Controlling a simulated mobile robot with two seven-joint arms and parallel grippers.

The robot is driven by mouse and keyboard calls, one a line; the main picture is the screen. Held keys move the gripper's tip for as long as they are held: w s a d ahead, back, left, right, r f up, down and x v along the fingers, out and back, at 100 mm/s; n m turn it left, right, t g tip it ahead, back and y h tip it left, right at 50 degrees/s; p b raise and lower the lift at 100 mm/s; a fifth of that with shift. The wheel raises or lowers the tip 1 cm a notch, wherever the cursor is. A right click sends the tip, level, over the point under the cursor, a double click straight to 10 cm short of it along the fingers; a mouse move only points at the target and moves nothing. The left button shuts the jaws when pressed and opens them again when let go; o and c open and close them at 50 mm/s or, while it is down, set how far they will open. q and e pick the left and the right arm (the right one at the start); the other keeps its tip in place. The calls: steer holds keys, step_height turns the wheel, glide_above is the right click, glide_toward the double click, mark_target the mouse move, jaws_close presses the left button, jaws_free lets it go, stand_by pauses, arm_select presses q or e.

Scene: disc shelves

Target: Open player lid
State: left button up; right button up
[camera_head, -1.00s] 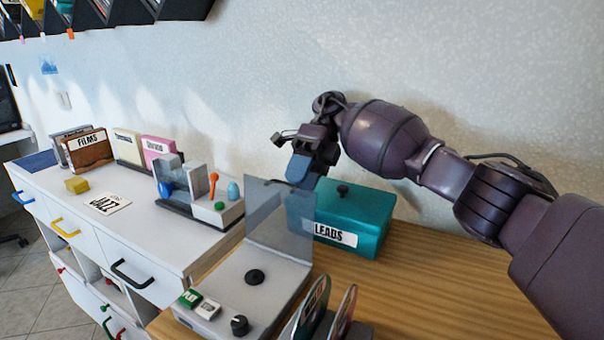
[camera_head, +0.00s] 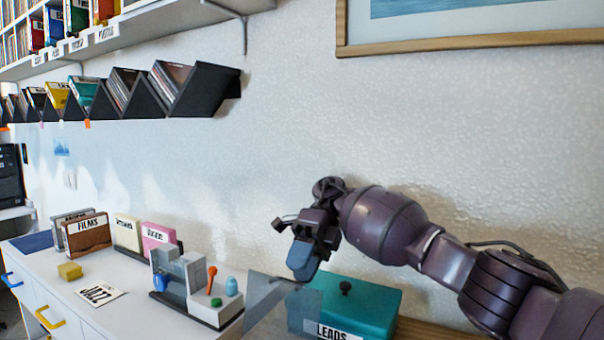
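The player's see-through grey lid (camera_head: 265,312) stands raised at the bottom of the head view. Only its upper part shows; the player's body is below the frame. My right gripper (camera_head: 303,262) hangs beside the lid's top edge, above the left end of the teal box, with its fingers pointing down. I cannot tell whether it touches the lid, and its finger gap is not clear. My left gripper is not in view.
A teal box (camera_head: 358,305) labelled LEADS stands right of the lid. The white cabinet top (camera_head: 135,309) at left holds file holders (camera_head: 87,238), a yellow block (camera_head: 69,271) and a grey block device (camera_head: 185,280). Black disc racks (camera_head: 205,92) and a picture frame (camera_head: 480,42) are on the wall.

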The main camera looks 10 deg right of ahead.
arm_select(q)
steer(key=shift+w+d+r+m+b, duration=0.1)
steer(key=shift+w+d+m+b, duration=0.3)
steer(key=shift+b, duration=0.7)
arm_select(e)
step_height(320, 180, up, 18)
steer(key=shift+s+f, duration=0.2)
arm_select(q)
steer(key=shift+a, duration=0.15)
